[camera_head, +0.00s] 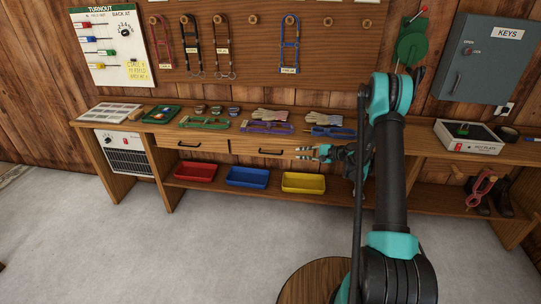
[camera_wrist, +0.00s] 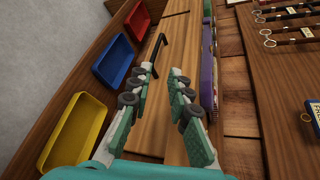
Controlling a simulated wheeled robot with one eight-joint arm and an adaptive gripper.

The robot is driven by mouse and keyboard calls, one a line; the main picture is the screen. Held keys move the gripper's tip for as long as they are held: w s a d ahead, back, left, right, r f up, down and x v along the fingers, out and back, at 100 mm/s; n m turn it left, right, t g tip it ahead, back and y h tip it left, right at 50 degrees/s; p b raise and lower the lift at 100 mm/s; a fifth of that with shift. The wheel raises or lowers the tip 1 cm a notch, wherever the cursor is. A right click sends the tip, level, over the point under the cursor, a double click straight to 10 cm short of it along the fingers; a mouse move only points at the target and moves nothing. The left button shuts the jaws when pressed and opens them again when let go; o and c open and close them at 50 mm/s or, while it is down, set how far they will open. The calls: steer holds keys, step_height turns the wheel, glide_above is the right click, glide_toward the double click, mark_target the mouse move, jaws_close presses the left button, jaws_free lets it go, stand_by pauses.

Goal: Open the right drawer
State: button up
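The right drawer (camera_head: 241,147) is a wooden front under the bench top, and it looks shut. Its black bar handle (camera_head: 272,153) shows in the head view, and the handle also shows in the wrist view (camera_wrist: 155,50) ahead of the fingertips. My gripper (camera_head: 306,152) is at the right end of the drawer front, to the right of the handle. In the wrist view my gripper (camera_wrist: 163,71) has its two fingers apart with nothing between them, and the handle lies beyond the left fingertip, apart from it. The left drawer (camera_head: 190,142) beside it also looks shut.
Red (camera_head: 195,172), blue (camera_head: 248,177) and yellow (camera_head: 303,182) bins stand on the shelf below the drawers. Halters and gloves (camera_head: 325,116) lie on the bench top above. A round wooden stool top (camera_head: 310,283) stands in front. The grey floor before the drawers is clear.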

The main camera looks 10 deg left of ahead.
mark_target(273, 154)
steer(key=shift+m+y, duration=0.5)
steer(key=shift+y, duration=0.1)
steer(key=f+x, duration=0.1)
steer(key=x, duration=0.5)
steer(key=w+f+x, duration=0.1)
steer(key=x, duration=0.5)
steer(key=d+f+x, duration=0.1)
steer(key=x, duration=0.6)
steer(key=shift+w+d, duration=0.1)
steer(key=shift+w, duration=0.05)
jaws_close()
